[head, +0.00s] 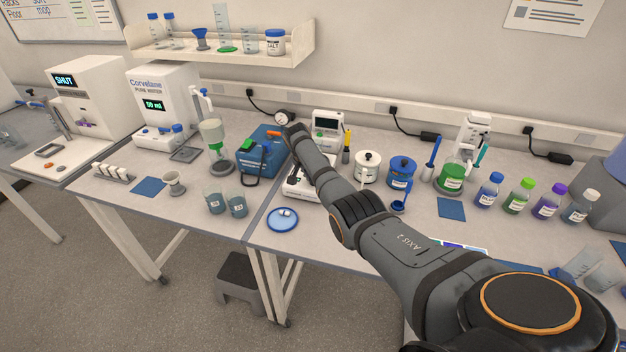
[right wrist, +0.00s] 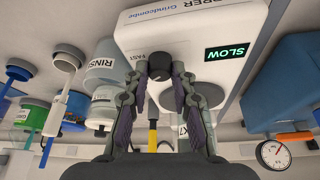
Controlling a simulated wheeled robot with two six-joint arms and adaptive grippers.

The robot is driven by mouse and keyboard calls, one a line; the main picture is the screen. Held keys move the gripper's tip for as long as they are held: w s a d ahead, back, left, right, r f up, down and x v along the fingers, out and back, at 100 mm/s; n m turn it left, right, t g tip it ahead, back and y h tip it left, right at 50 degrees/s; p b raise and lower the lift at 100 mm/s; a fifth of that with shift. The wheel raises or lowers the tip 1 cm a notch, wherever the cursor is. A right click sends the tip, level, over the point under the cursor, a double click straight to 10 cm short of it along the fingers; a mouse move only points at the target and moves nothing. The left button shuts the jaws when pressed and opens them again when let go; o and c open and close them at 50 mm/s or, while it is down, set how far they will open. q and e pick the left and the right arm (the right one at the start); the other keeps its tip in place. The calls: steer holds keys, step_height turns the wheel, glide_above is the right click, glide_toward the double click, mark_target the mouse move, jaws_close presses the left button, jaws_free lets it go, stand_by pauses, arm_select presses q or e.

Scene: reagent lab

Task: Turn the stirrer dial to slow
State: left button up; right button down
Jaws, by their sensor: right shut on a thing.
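The stirrer is a white box (head: 297,189) on the bench, partly covered by my right arm in the head view. In the right wrist view, which is upside down, the stirrer (right wrist: 200,30) fills the top middle. Its lit green display (right wrist: 227,52) reads SLOW. The word FAST is printed beside its dark round dial (right wrist: 159,92). My right gripper (right wrist: 160,70) is shut on the dial, a finger on each side. My left gripper is in neither view.
A blue box (head: 260,150) stands left of the stirrer, with a gauge (head: 282,117) behind it. A white jar (head: 367,168) and a blue jar (head: 401,172) stand to the right. A blue dish (head: 283,224) lies in front near the bench edge.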

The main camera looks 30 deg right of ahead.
stand_by(0.5)
steer(key=c, duration=1.1)
jaws_free()
